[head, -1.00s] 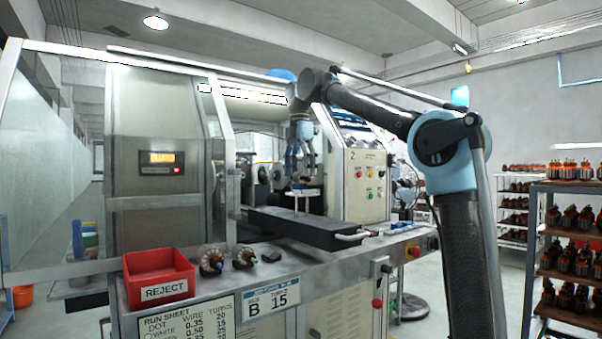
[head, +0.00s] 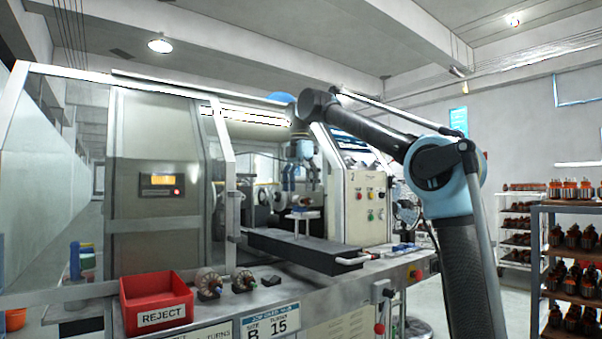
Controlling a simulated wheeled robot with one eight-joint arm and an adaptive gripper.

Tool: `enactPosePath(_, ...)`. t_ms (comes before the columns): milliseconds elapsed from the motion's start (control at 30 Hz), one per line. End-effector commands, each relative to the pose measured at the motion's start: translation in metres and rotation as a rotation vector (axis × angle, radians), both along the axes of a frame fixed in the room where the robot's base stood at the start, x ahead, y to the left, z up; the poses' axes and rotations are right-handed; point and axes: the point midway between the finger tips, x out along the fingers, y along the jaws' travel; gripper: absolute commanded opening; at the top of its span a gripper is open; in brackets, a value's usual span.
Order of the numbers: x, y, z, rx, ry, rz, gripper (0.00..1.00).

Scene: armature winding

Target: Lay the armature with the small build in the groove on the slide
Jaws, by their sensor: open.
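My gripper (head: 301,185) is open and points down inside the machine's opening. It is a little above a small light stand (head: 302,215) on the dark slide (head: 310,250). A small brownish part, seemingly the armature (head: 302,202), lies on top of the stand, just below the fingertips and apparently apart from them. It is too small to tell whether it sits fully in the groove, or to judge its build.
A control panel (head: 366,205) borders the opening on the right. Racks of armatures (head: 572,208) stand at far right. A frame post (head: 224,160) stands left of the opening.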

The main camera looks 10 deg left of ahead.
Motion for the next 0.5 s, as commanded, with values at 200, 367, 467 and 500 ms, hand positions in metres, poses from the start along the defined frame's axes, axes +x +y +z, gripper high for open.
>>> enactPosePath(200, 0.001, 0.0, 0.03, 0.0, 0.0, 0.0, 0.96)
enactPosePath(367, 0.001, 0.0, 0.05, 0.0, 0.0, 0.0, 0.96)
enactPosePath(467, 0.002, 0.001, 0.062, 0.001, 0.001, 0.0, 0.96)
enactPosePath(500, 0.002, 0.001, 0.066, 0.001, 0.001, 0.0, 0.96)
